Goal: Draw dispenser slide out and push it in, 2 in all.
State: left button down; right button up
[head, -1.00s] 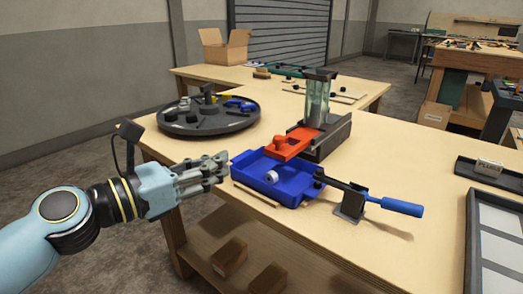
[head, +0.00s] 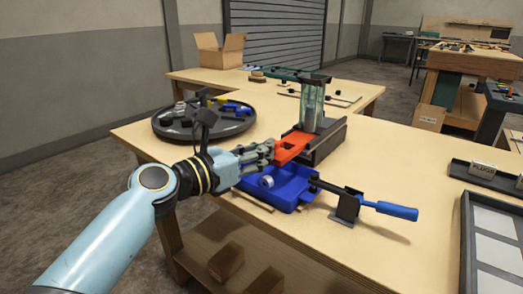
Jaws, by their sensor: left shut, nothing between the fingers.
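The dispenser's clear tube (head: 313,103) stands on a dark grey base (head: 326,141) on the wooden table. Its orange-red slide (head: 293,147) sticks out of the base toward the blue tray. My left gripper (head: 272,149) is shut and empty, with its fingertips at the outer end of the slide; they hide the slide's knob, and I cannot tell whether they touch. The blue tray (head: 292,197) lies below the slide with a white and grey round piece (head: 267,181) in it. My right gripper is not in view.
A round dark turntable (head: 205,128) with several small parts stands at the back left. A blue-handled lever (head: 383,209) on a dark stand is right of the tray. A dark tray with light panels (head: 494,240) is at the right edge. The table's middle right is clear.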

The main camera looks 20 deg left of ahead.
aim_at(292, 142)
pick_arm(q)
jog(key=x, duration=0.3)
jog(key=a+x, duration=0.1)
jog(key=x, duration=0.6)
jog(key=shift+w+a+r, duration=0.1)
jog(key=shift+w+r, duration=0.1)
jog(key=shift+w, duration=0.4)
jog(key=shift+w+b, duration=0.3)
jog(key=shift+w, duration=0.05)
jog(key=shift+r, duration=0.15)
jog(key=shift+w, duration=0.1)
